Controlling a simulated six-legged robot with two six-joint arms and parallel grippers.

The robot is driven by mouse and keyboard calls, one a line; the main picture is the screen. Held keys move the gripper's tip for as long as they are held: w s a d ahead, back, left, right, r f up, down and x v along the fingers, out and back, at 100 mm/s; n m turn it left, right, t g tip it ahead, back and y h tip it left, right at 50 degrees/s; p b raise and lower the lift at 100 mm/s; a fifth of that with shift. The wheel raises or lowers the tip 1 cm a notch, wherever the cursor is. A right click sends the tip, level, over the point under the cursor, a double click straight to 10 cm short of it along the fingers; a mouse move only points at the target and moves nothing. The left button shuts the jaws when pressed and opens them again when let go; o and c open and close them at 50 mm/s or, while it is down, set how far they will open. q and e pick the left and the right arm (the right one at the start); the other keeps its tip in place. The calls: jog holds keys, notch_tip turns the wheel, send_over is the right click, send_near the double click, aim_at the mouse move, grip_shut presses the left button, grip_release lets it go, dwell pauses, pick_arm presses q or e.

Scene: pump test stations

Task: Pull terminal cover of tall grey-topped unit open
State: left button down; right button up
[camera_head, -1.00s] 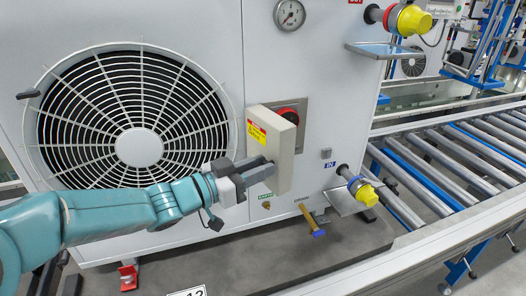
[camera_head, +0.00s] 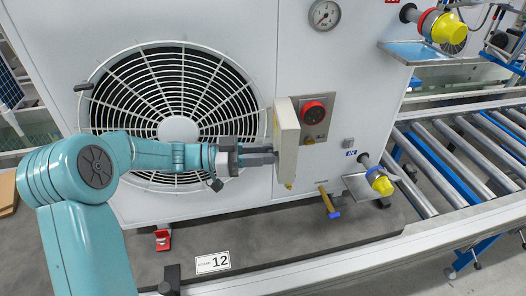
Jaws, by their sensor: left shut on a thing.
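The terminal cover (camera_head: 287,140) is a beige box-like flap on the front of the large white unit (camera_head: 240,30). It stands swung out, seen nearly edge-on. Behind it on the right, a grey plate with a red round knob (camera_head: 314,112) is exposed. My left gripper (camera_head: 268,155) is shut on the cover's edge from the left side; the exact contact of its fingertips is partly hidden. My right gripper is not in view. The unit's top is out of view.
A round fan grille (camera_head: 178,128) lies behind my left arm. A roller conveyor (camera_head: 460,165) runs at far right.

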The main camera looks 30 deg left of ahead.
pick_arm(q)
jog(key=shift+r, duration=0.2)
jog(key=c, duration=0.9)
grip_release()
jog(key=shift+w+f, duration=0.1)
jog(key=b+v, duration=0.1)
jog(key=v, duration=1.5)
jog(key=shift+a+b, duration=0.15)
jog(key=shift+b, duration=0.25)
jog(key=shift+s+f, duration=0.1)
jog(key=shift+s, duration=0.1)
